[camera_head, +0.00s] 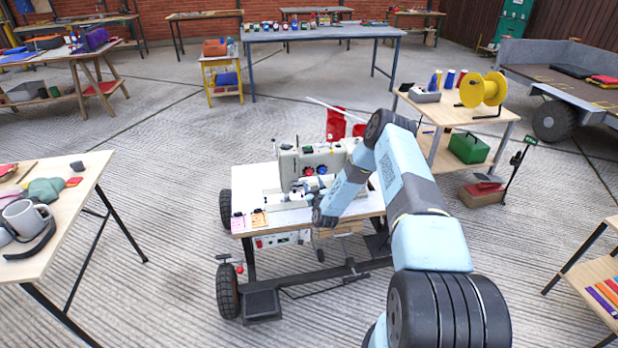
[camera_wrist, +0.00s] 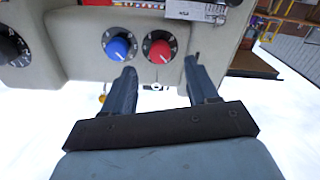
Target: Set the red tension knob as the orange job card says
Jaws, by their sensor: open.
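The red tension knob (camera_wrist: 160,51) sits on the front of the pale sewing machine (camera_wrist: 75,45), with a dial around it and a light pointer line. A blue knob (camera_wrist: 117,48) is just left of it. My gripper (camera_wrist: 160,75) is open below the two knobs in the wrist view, its fingers apart and nothing between them. The right fingertip is close to the red knob; I cannot tell whether it touches. In the head view the red knob (camera_head: 308,171) is small. The orange job card (camera_head: 259,217) lies at the table's front left; its writing is too small to read.
A pink card (camera_head: 238,221) lies beside the orange one. A black dial (camera_wrist: 10,46) is at the left of the machine. The machine stands on a wheeled table (camera_head: 262,178). A side table with a yellow spool (camera_head: 484,90) stands to the right. Open floor surrounds the wheeled table.

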